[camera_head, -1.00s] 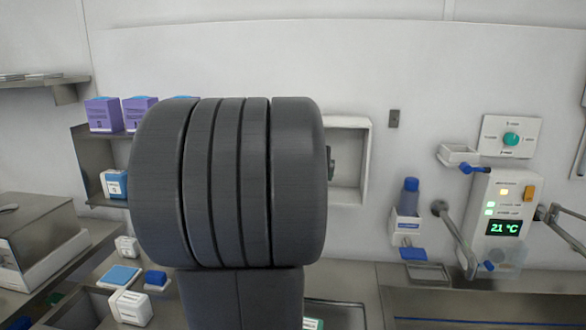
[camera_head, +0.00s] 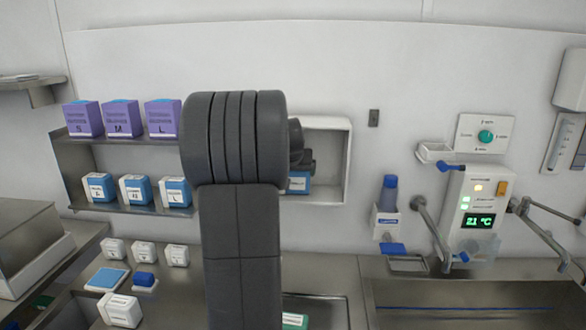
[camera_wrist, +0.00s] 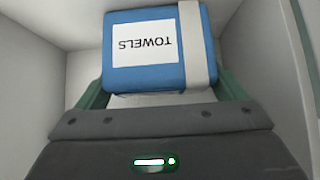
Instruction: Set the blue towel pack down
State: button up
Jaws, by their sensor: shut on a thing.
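The blue towel pack (camera_wrist: 195,25) has a white label reading TOWELS, upside down in the wrist view, and a pale band around it. My gripper (camera_wrist: 160,92) is shut on it, with green fingers at its two sides. White walls surround the pack in the wrist view. In the head view a small blue part of the pack (camera_head: 299,183) shows inside the white wall box (camera_head: 341,165), low in its opening. My arm hides most of the box's left side. I cannot tell whether the pack touches the box floor.
Left of my arm, a shelf (camera_head: 110,142) holds purple boxes (camera_head: 122,119) above and blue-and-white boxes (camera_head: 135,190) below. Small white boxes (camera_head: 145,253) and a blue pad (camera_head: 107,278) lie below them. A dispenser bottle (camera_head: 388,196) and a temperature panel (camera_head: 478,210) are on the right wall.

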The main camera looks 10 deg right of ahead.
jog(key=shift+f, duration=0.1)
jog(key=shift+f, duration=0.15)
jog(key=o, duration=0.9)
jog(key=shift+c, duration=0.2)
jog(key=shift+s+r, duration=0.1)
jog(key=shift+r, duration=0.25)
jog(key=b+v, duration=0.2)
jog(key=v, duration=0.9)
jog(key=shift+s+a+r, duration=0.15)
jog(key=shift+s+r, duration=0.05)
jog(key=shift+s, duration=0.1)
